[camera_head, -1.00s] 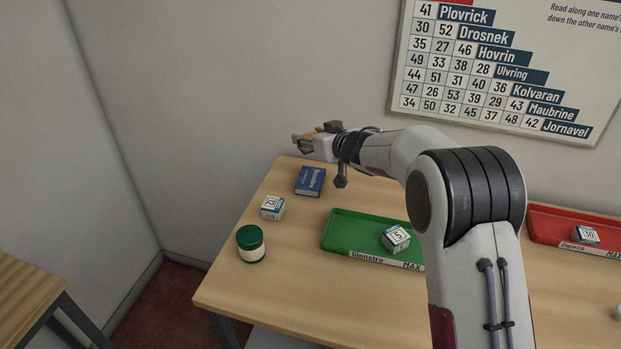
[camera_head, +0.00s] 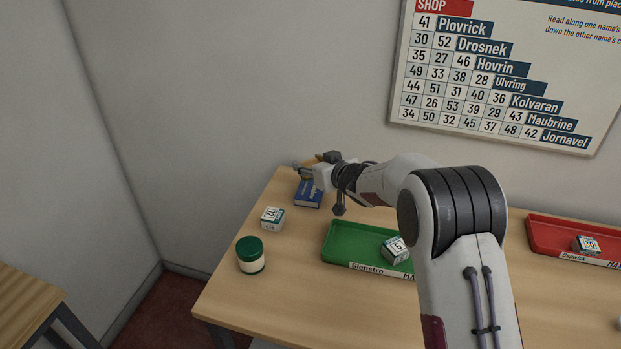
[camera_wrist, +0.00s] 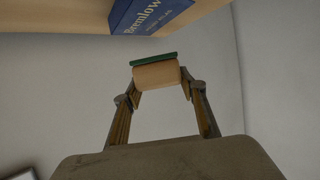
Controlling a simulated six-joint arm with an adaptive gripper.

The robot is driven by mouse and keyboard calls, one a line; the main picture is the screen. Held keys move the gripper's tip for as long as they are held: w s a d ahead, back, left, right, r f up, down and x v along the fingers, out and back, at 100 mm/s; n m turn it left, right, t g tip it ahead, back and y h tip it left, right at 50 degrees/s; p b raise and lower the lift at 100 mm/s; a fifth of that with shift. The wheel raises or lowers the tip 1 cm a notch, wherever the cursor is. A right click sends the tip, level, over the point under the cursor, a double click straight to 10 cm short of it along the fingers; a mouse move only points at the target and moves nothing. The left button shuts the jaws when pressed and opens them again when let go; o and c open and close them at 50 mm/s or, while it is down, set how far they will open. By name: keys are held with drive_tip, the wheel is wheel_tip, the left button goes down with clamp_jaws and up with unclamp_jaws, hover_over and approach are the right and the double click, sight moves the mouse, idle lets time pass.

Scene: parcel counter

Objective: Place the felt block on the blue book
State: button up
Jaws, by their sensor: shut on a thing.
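The blue book (camera_head: 307,199) lies on the table near its back left corner; its cover also shows at the top of the wrist view (camera_wrist: 152,14). My gripper (camera_head: 303,171) is just above the book and hides its upper part. In the wrist view, my gripper (camera_wrist: 160,88) is shut on the felt block (camera_wrist: 157,75), a tan block with a green layer on the side toward the book. The block itself is hard to make out there.
A small white numbered box (camera_head: 272,219) and a green-lidded jar (camera_head: 250,255) stand in front of the book. A green tray (camera_head: 343,240) holds another box (camera_head: 395,249). A red tray (camera_head: 545,236) with a box (camera_head: 586,244) is at the right.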

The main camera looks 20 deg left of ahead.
sight(311, 189)
drive_tip(key=shift+f, duration=0.5)
drive_tip(key=shift+f, duration=1.9)
drive_tip(key=shift+f, duration=0.15)
drive_tip(key=o, duration=1.1)
drive_tip(key=shift+o, duration=0.2)
drive_tip(key=shift+r, duration=0.2)
drive_tip(key=v, duration=1.2)
drive_tip(key=shift+f, duration=0.1)
